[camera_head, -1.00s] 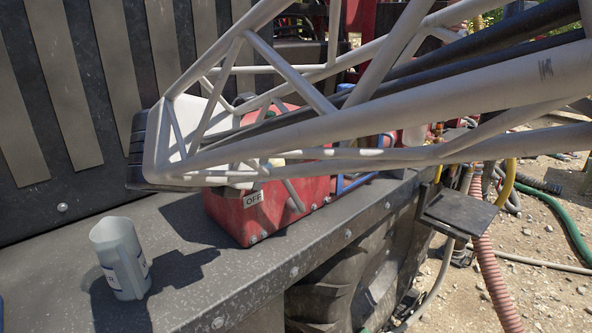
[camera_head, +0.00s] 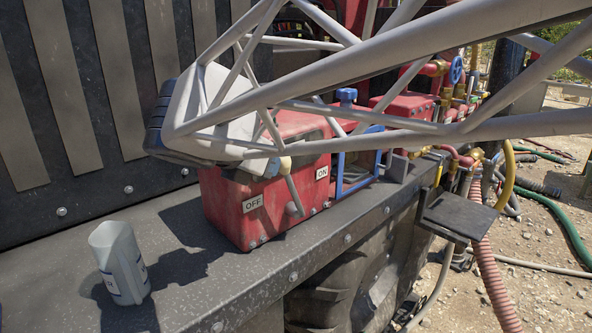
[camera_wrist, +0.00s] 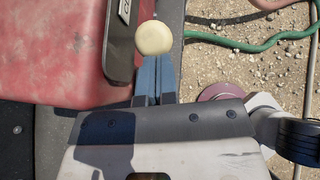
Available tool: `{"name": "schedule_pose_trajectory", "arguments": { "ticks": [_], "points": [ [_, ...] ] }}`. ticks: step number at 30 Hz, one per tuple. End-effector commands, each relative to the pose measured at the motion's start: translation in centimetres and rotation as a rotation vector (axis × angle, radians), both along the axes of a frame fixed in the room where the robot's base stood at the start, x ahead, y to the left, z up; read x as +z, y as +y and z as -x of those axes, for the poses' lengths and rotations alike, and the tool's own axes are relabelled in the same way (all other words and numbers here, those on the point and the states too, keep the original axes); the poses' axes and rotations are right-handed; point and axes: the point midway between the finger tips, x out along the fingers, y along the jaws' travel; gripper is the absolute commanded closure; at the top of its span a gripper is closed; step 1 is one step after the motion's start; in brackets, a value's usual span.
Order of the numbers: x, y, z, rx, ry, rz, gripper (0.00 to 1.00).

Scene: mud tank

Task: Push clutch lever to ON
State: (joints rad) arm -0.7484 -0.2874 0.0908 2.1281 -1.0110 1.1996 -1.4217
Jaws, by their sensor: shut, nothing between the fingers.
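The clutch lever (camera_head: 293,193) is a grey rod with a cream ball knob (camera_head: 285,163) on the front of a red box (camera_head: 225,205). It stands between the OFF label (camera_head: 252,203) and the ON label (camera_head: 322,172), its top leaning slightly toward the OFF side. My gripper (camera_head: 273,167) is at the knob's left in the head view. In the wrist view my gripper (camera_wrist: 155,58) has its blue fingers together, tips right at the knob (camera_wrist: 153,38). I cannot tell whether they touch. The lever's rod is mostly hidden there.
A grey jug (camera_head: 120,262) stands on the dark ledge (camera_head: 225,285) at the left. A blue valve frame (camera_head: 358,160) and red pipework (camera_head: 430,75) are right of the box. A ribbed black wall (camera_head: 90,90) rises behind. The ledge between jug and box is clear.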

Motion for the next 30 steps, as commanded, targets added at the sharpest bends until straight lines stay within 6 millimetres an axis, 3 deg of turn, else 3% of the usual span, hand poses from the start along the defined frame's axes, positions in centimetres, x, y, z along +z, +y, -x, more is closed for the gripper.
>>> {"name": "schedule_pose_trajectory", "arguments": {
  "ticks": [15,30],
  "points": [
    [2.0,-3.4,-3.3,-0.004,0.186,-0.189,1.0],
    [2.6,-6.7,-6.7,-0.005,0.372,-0.372,1.0]
  ]
}}
